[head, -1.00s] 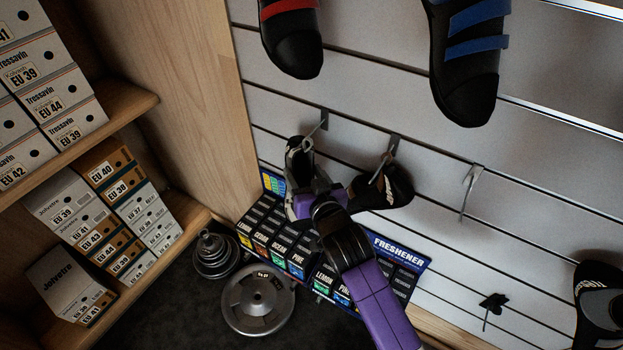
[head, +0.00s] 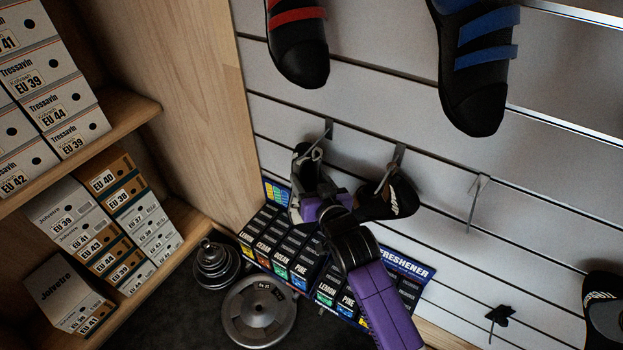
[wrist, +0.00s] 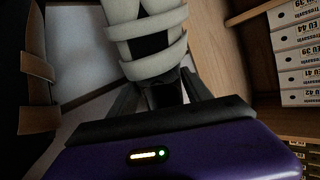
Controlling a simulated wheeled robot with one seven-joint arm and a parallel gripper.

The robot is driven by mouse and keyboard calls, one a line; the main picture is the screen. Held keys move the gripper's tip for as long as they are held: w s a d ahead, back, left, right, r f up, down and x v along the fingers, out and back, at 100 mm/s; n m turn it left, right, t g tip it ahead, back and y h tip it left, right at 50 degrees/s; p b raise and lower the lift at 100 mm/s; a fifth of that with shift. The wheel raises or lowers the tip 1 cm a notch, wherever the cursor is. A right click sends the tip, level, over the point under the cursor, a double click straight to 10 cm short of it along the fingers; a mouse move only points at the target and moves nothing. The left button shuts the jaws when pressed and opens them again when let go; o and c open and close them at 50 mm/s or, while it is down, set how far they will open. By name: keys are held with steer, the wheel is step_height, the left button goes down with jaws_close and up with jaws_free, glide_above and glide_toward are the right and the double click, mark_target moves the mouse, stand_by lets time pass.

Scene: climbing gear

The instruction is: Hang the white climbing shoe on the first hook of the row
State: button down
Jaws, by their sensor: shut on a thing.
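The white climbing shoe (head: 303,172) is at the leftmost hook (head: 325,133) of the row on the slatted wall. In the wrist view its pale straps (wrist: 148,45) and dark end stand between my fingers. My gripper (head: 318,205) is shut on the shoe's lower part; the fingers (wrist: 163,92) show in the wrist view. The shoe hangs roughly upright, its upper end close to the hook's tip. I cannot tell whether its loop is over the hook. My arm and gripper hide part of the shoe.
A black shoe (head: 388,198) hangs on the second hook, close right of my gripper. The third hook (head: 476,195) is empty. Freshener boxes (head: 285,245) stand below. Shelved shoe boxes (head: 110,215) are left; weight plates (head: 258,312) lie on the floor.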

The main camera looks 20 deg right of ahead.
steer(key=shift+d, duration=0.1)
steer(key=c, duration=0.8)
jaws_free()
steer(key=shift+w, duration=0.1)
steer(key=o, duration=0.3)
steer(key=shift+o, duration=0.6)
steer(key=shift+a+r, duration=0.1)
steer(key=shift+a, duration=0.15)
